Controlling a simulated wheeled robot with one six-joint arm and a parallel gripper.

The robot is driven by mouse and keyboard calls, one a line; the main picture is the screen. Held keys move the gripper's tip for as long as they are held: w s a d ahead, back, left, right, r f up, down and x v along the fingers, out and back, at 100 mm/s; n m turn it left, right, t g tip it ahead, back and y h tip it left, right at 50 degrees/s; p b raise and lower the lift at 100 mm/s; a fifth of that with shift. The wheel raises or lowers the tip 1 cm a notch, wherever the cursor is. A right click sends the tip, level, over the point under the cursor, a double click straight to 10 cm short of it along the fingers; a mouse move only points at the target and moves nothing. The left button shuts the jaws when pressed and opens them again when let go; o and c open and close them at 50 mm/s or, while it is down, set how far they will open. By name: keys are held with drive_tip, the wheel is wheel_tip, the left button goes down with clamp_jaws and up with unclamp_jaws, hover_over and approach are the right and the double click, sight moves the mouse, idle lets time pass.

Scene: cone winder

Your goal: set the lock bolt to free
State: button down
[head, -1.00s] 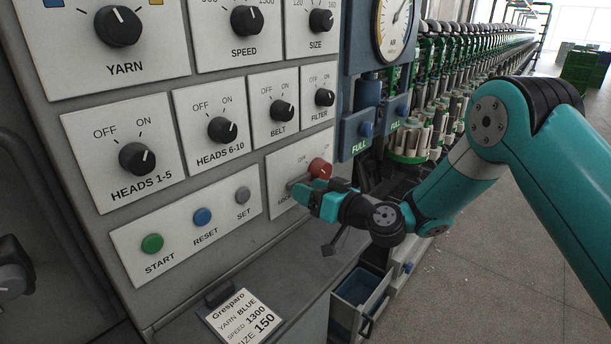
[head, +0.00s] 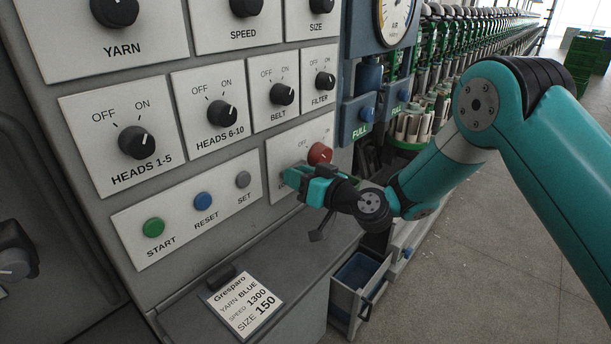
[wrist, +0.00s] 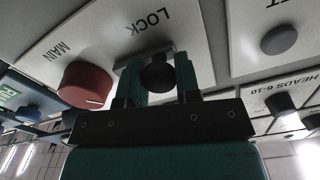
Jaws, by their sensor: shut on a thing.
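The lock bolt shows in the wrist view as a dark round knob (wrist: 157,76) in front of a metal plate (wrist: 142,57), beside the word LOCK on a pale panel. My gripper (wrist: 160,70) has one finger on each side of the knob and is shut on it. In the head view my gripper (head: 292,178) is at the lower part of the MAIN panel (head: 283,150), below the red MAIN knob (head: 320,154). There it hides the bolt and most of its label, so I cannot read the bolt's position.
The red MAIN knob (wrist: 85,85) is close beside my gripper in the wrist view. The SET button (head: 243,179) is to the left. Below are an order card (head: 244,302) and an open drawer (head: 358,278). A blue FULL unit (head: 360,115) is at the upper right.

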drive_tip(key=shift+s+a, duration=0.8)
drive_tip(key=shift+s, duration=0.2)
drive_tip(key=c, duration=0.8)
unclamp_jaws()
drive_tip(key=shift+s+a, duration=0.1)
drive_tip(key=shift+s, duration=0.05)
drive_tip(key=shift+d+b, duration=0.25)
drive_tip(key=shift+b, duration=0.1)
drive_tip(key=b+v, duration=1.2)
drive_tip(key=v, duration=0.5)
drive_tip(key=shift+s, duration=0.1)
